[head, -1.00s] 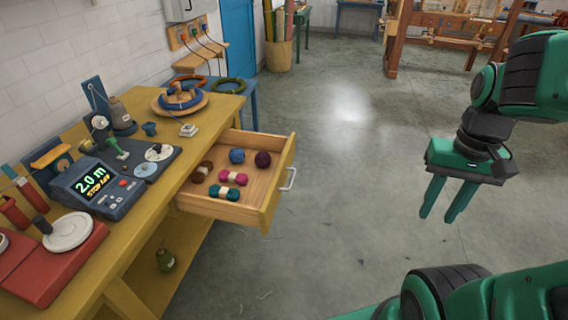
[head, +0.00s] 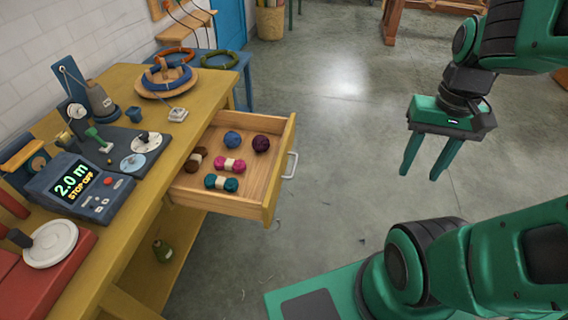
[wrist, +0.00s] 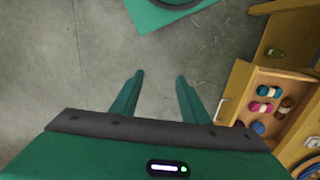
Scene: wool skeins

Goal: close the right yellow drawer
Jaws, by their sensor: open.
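The yellow drawer (head: 270,196) stands pulled out from the yellow workbench (head: 205,112), with a pale metal handle (head: 290,165) on its front. Inside lie several wool skeins and balls, among them a blue ball (head: 232,139), a dark purple ball (head: 261,143), a pink skein (head: 229,165) and a teal skein (head: 221,183). My gripper (head: 423,176) is open and empty, in the air to the right of the drawer and apart from it. In the wrist view the drawer (wrist: 236,92) shows at the right, beyond my gripper's fingers (wrist: 158,95).
The bench top holds a blue device reading 2.0 m (head: 78,190), a red base with a white disc (head: 50,244) and a wooden ring holder (head: 165,80). Bare concrete floor (head: 340,150) lies between the drawer and my gripper.

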